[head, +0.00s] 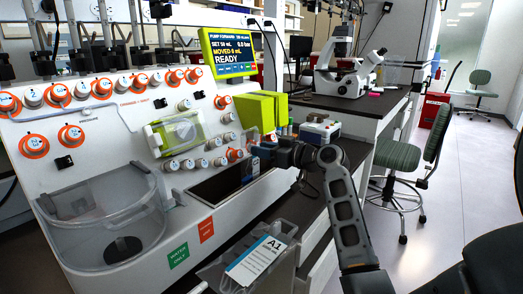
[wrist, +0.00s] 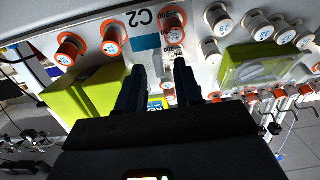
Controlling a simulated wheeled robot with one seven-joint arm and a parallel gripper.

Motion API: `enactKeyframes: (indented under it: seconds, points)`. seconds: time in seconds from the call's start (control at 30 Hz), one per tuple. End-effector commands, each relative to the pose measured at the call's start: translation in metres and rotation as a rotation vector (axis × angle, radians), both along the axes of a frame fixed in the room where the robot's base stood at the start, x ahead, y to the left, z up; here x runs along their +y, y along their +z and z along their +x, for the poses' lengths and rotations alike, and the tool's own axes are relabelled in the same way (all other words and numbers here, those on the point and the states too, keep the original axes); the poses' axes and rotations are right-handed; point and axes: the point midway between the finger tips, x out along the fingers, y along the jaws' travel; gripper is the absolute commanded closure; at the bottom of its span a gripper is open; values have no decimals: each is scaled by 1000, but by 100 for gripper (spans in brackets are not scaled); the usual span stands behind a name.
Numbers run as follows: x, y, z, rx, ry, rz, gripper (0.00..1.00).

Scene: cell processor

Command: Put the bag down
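My gripper (head: 268,153) is out over the counter, close to the front of the white cell processor. In the wrist view, its two dark fingers (wrist: 162,68) stand a narrow gap apart. I cannot make this bag out clearly in the head view.
The processor panel (head: 130,115) carries several orange and white knobs and a lit screen (head: 228,50). Lime-green boxes (head: 255,112) stand behind my gripper. A clear basin (head: 105,215) is at the left. A microscope (head: 347,62), a green chair (head: 397,158) and open floor lie to the right.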

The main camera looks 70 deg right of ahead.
Motion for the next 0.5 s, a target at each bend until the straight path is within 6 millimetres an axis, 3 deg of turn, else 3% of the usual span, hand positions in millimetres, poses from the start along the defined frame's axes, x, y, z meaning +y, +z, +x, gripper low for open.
enactKeyframes:
  seconds: [0.3,0.5]
  points:
    - [15,4,-64,1,-4,1,65]
    - [22,8,-94,0,-2,0,65]
